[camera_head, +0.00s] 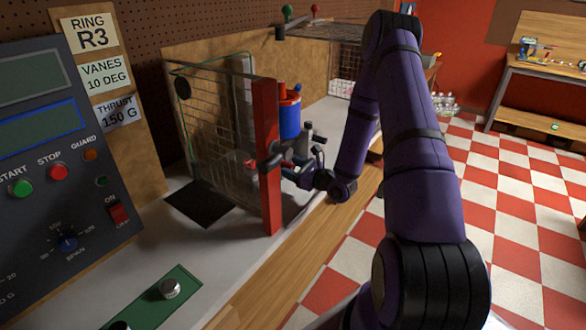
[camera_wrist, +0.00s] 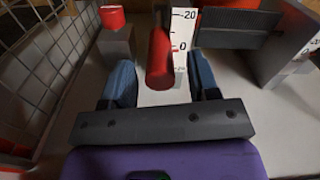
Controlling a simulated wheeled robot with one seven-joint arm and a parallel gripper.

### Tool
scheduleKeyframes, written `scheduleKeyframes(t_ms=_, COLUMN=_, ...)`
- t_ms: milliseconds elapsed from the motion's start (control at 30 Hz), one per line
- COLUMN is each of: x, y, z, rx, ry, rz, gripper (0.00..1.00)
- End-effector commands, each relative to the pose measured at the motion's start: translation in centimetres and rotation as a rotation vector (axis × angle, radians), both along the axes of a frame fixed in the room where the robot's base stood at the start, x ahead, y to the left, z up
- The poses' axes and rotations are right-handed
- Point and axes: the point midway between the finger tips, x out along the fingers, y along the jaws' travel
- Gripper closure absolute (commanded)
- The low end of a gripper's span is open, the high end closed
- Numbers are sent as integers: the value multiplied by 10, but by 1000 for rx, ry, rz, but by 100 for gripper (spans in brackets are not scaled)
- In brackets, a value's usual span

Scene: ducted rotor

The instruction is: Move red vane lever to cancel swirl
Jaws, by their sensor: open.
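The red vane lever (camera_wrist: 160,60) shows in the wrist view as a red rounded handle. It stands between the two blue-grey fingers of my gripper (camera_wrist: 161,78). The fingers are open, with a gap on each side of the lever. A white scale (camera_wrist: 183,38) marked 20, 0 and -20 is right behind the lever, on its right side. In the head view my gripper (camera_head: 298,176) is low beside the red post of the guard. I cannot make out the lever there.
In the wrist view a red-capped grey block (camera_wrist: 113,35) is at upper left, beside the wire mesh (camera_wrist: 38,60). A dark block (camera_wrist: 240,28) is at upper right. In the head view a red post (camera_head: 267,155) and mesh guard (camera_head: 215,130) stand left of my gripper.

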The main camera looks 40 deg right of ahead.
Motion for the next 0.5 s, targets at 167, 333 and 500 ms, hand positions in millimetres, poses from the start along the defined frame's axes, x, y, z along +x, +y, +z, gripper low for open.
scheduleKeyframes(t_ms=167, x=1, y=0, z=0, rx=0, ry=0, rz=0, gripper=45)
scheduleKeyframes(t_ms=333, x=1, y=0, z=0, rx=0, ry=1, rz=0, gripper=61)
scheduleKeyframes(t_ms=500, x=1, y=0, z=0, rx=0, ry=1, rz=0, gripper=100)
